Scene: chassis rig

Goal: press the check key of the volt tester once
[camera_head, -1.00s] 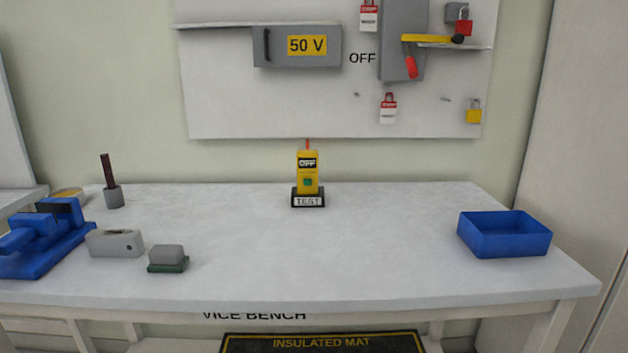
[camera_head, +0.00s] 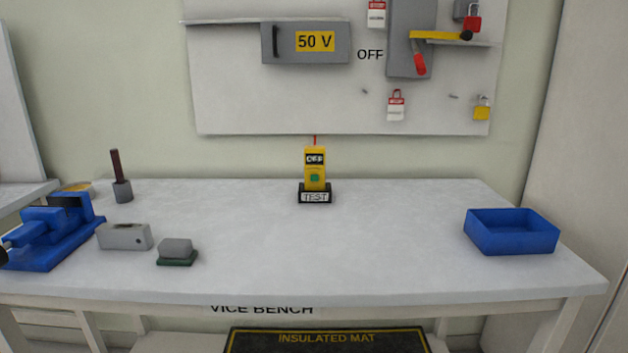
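The volt tester (camera_head: 315,167) is a yellow handheld unit with a red tip on top. It stands upright in a black holder (camera_head: 315,196) labelled TEST, at the back middle of the bench. Its small dark display reads OFF. Its green key (camera_head: 315,178) is on the front, below the display, and faces me. Nothing covers it. My gripper is not in view.
The white bench (camera_head: 340,250) is clear around the tester. A blue vice (camera_head: 50,235), a grey block (camera_head: 124,236), a grey-green block (camera_head: 176,251) and a pot with a brown stick (camera_head: 122,190) stand left. A blue tray (camera_head: 511,232) stands right. A wall panel (camera_head: 290,100) rises behind.

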